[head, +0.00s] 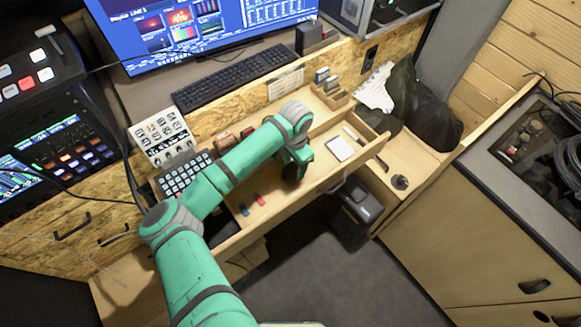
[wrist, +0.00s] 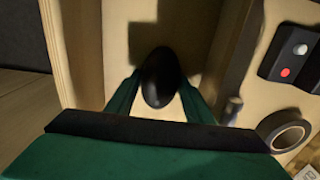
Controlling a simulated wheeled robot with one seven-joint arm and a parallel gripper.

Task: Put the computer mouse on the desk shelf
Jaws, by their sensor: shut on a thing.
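The computer mouse (wrist: 160,78) is a dark, smooth oval in the wrist view. My gripper (wrist: 158,95) is shut on it, with one green finger on each side. In the head view my gripper (head: 296,170) is over the light wooden drawer (head: 285,205), and the mouse is a dark patch mostly hidden by my gripper. I cannot tell whether the mouse touches the wood under it. A raised ledge at the back, probably the desk shelf (head: 185,83), bears a black keyboard (head: 235,78) below the monitor.
Red and blue small items (head: 259,199) and a white pad (head: 339,148) lie in the drawer. A button pad (head: 185,175) and a white control panel (head: 160,136) stand at left. A dark bag (head: 430,115) sits at right. The wrist view shows a tape roll (wrist: 287,136).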

